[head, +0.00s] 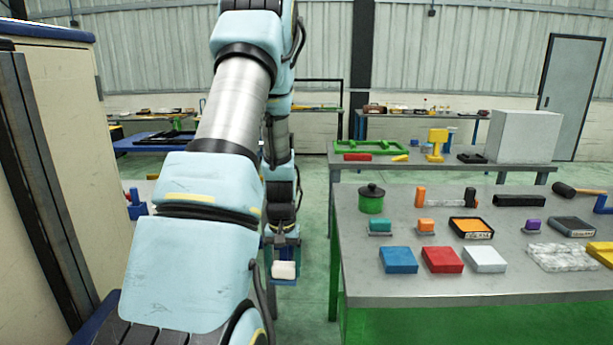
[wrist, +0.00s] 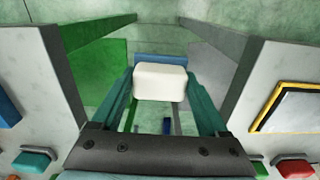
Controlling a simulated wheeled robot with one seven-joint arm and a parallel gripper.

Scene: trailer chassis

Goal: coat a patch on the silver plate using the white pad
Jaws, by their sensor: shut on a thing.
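My gripper (head: 284,262) hangs low over the green floor, left of the near table. It is shut on a white pad (head: 284,270). In the wrist view the white pad (wrist: 160,81) sits between the two teal fingers of my gripper (wrist: 160,92), clear of any table surface. At the right of the wrist view is a flat plate (wrist: 297,110) with a pale silver face and a black and yellow border. It is cut off by the frame edge and apart from the pad. I cannot tell for certain whether it is the silver plate.
The near grey table (head: 400,289) carries blue (head: 398,260), red (head: 442,260) and white (head: 485,259) blocks, a green pot (head: 371,199), an orange-filled tray (head: 471,228) and small handled pads. A tall cabinet (head: 65,170) stands at left. The floor around my gripper is open.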

